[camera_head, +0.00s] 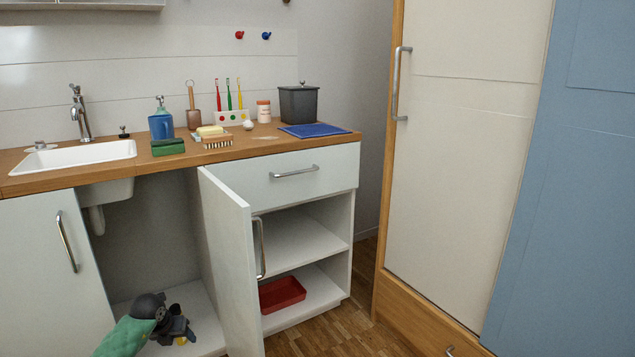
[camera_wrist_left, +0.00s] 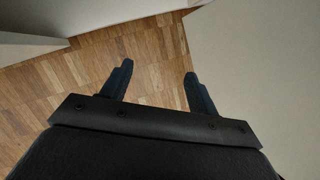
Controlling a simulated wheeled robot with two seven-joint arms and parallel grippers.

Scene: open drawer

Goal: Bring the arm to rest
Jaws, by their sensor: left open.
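My left gripper (camera_head: 184,334) is low at the bottom left of the head view, at the end of my green arm, in front of the open space under the sink. In the left wrist view its two dark fingers stand apart (camera_wrist_left: 156,80) with nothing between them and wood floor beyond. My right gripper is in neither view. The white drawer (camera_head: 335,166) under the counter is shut flush. The cabinet door (camera_head: 228,265) below it stands open toward me, with its inside shelves showing.
A red tray (camera_head: 282,294) lies on the cabinet's lower shelf. The wooden counter (camera_head: 345,140) holds a sink (camera_head: 75,155), bottle, sponges, brushes and a dark bin (camera_head: 298,103). A tall white door (camera_head: 465,150) stands at right. Wood floor (camera_head: 345,335) is clear at the lower middle.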

